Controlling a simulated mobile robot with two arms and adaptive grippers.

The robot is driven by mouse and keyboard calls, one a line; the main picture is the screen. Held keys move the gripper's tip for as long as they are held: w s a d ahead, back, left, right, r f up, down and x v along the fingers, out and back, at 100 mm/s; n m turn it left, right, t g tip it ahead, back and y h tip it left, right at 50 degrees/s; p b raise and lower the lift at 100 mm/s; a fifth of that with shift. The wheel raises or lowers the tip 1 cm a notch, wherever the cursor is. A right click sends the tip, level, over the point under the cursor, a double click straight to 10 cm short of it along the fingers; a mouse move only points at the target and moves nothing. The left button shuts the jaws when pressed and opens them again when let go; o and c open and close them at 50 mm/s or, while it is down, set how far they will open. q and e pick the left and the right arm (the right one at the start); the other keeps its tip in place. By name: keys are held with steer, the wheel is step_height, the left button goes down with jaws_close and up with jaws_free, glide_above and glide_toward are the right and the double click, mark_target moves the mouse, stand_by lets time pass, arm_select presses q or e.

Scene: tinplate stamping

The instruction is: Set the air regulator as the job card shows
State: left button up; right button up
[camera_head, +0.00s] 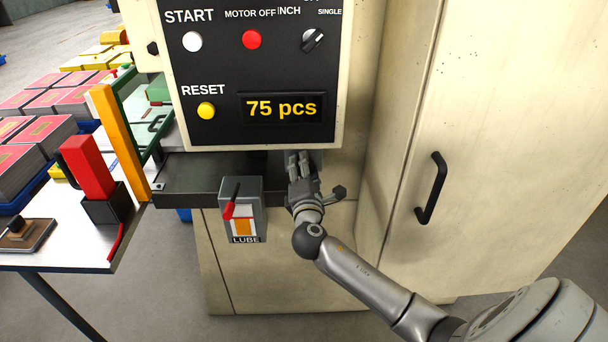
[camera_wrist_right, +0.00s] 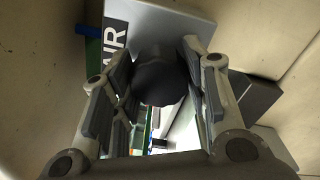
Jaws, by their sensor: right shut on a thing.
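In the right wrist view, a dark round knob (camera_wrist_right: 160,82) sits between the two fingers of my right gripper (camera_wrist_right: 158,62), which is shut on it. Behind the knob is a grey housing (camera_wrist_right: 170,22) with a black label, of which "AIR" can be read. In the head view my right gripper (camera_head: 298,160) reaches up under the lower edge of the control panel, and the knob and the housing are hidden there. No gauge face or job card can be made out. My left gripper is not in view.
The control panel (camera_head: 225,70) reads "75 pcs" and overhangs my right gripper. A lube box (camera_head: 255,195) with a red-tipped lever is just left of it. A cabinet door with a black handle (camera_head: 431,188) is at right.

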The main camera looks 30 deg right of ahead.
steer(key=shift+m, duration=0.6)
steer(key=o, duration=1)
steer(key=shift+o, duration=0.2)
steer(key=v, duration=1.2)
steer(key=shift+a+f, duration=0.1)
steer(key=shift+a, duration=0.05)
